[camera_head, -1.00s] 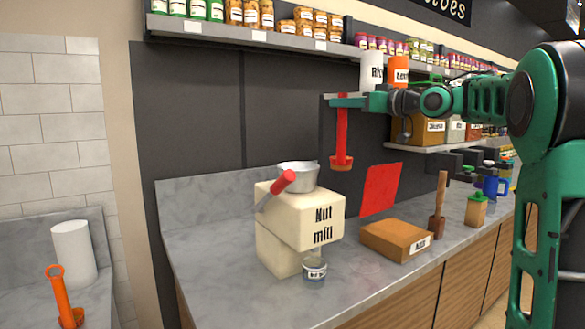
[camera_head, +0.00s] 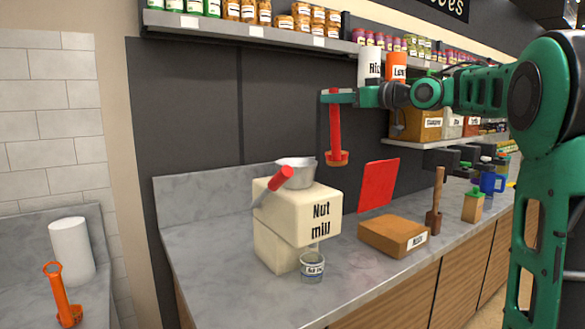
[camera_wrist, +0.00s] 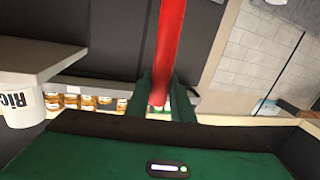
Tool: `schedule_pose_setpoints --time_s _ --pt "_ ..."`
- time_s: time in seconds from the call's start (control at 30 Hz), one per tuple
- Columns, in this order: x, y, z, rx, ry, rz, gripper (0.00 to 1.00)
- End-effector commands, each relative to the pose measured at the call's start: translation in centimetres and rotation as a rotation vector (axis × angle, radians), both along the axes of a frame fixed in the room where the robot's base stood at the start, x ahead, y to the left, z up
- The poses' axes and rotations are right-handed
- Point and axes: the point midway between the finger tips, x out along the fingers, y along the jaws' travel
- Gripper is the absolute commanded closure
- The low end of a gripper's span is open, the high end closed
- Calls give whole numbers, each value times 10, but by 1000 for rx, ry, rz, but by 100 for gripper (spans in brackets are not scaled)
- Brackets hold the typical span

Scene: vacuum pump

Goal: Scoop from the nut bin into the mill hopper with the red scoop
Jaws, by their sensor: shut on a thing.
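My gripper (camera_head: 335,96) is shut on the upper end of the red scoop (camera_head: 335,128). The scoop hangs upright with its bowl low, above and to the right of the mill. In the wrist view the red handle (camera_wrist: 170,45) stands between the green fingers.
A labelled glass jar (camera_head: 312,266) stands at the mill's front. A red board (camera_head: 378,186) stands behind the box, and a wooden-handled tool (camera_head: 436,200) is to its right. A shelf (camera_head: 240,31) with jars runs above. Counter left of the mill is clear.

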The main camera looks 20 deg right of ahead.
Motion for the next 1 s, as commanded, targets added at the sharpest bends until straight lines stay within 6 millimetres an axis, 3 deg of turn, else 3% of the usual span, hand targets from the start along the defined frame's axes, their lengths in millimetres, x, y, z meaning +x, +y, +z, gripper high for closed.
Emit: schedule_pose_setpoints --time_s 1.0 --pt "-2 39 -1 -138 -8 2 100"
